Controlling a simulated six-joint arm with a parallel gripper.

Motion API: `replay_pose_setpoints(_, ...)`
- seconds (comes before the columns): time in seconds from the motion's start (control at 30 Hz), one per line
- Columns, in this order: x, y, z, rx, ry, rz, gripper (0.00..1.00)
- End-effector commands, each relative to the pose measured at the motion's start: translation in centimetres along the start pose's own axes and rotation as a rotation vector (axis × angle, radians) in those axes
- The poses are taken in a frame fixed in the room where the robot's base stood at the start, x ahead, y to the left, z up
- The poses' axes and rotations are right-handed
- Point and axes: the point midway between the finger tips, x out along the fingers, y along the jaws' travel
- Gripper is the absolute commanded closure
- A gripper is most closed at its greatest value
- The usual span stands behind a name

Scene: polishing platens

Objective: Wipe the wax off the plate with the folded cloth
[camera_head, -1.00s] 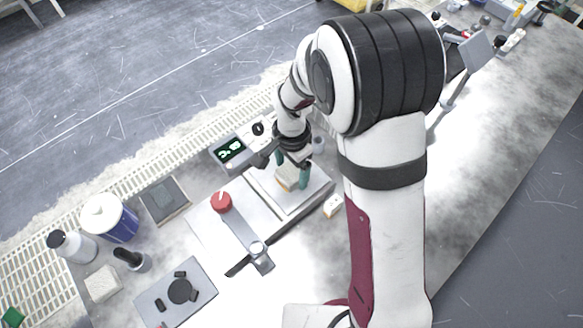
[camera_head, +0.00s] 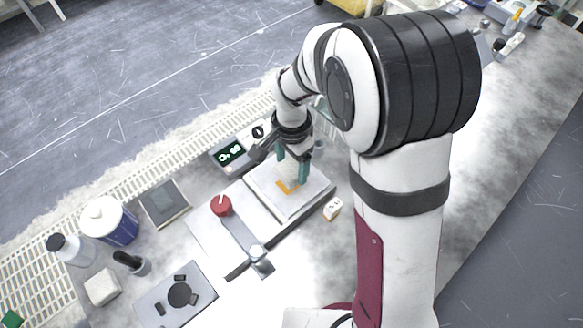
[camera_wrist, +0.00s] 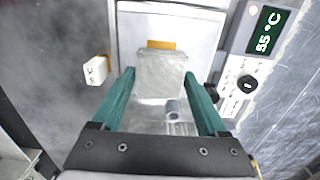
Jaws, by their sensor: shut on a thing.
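The plate (camera_head: 318,187) is a pale, flat square slab, also seen in the wrist view (camera_wrist: 195,28). The wax is an orange patch (camera_head: 287,187) on it; in the wrist view an orange strip (camera_wrist: 160,45) shows just beyond the cloth. The folded cloth (camera_wrist: 161,77) is a pale grey block between my teal fingers. My gripper (camera_head: 293,166) is shut on the cloth, over the plate; its fingers also show in the wrist view (camera_wrist: 160,80). The cloth hides the plate beneath it, so I cannot tell whether it touches the surface.
A controller with a green display (camera_head: 231,151) stands behind the plate; it reads 55 °C in the wrist view (camera_wrist: 265,30). A small printed white block (camera_head: 332,208) lies right of the plate. A red knob (camera_head: 221,205) and a metal lever (camera_head: 247,240) are to the left.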

Motion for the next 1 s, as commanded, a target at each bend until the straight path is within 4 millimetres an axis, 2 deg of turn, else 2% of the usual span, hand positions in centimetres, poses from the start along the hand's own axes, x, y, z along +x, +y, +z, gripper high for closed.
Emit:
replay_pose_setpoints(0.1, -0.7, 0.0, 0.0, 0.0, 0.001, -0.001, 0.81)
replay_pose_setpoints(0.37, -0.9, 0.1, 0.0, 0.0, 0.0, 0.0, 0.81)
replay_pose_setpoints(0.5, -3.7, 1.6, 1.0, 0.001, 0.002, -0.005, 0.81)
replay_pose_setpoints(0.6, -4.8, 2.5, 1.6, 0.0, 0.001, -0.002, 0.81)
replay_pose_setpoints(0.77, -4.4, 2.6, 1.6, 0.001, 0.0, 0.002, 0.81)
replay_pose_setpoints(1.0, -2.6, 2.6, 1.6, 0.0, -0.001, 0.002, 0.81)
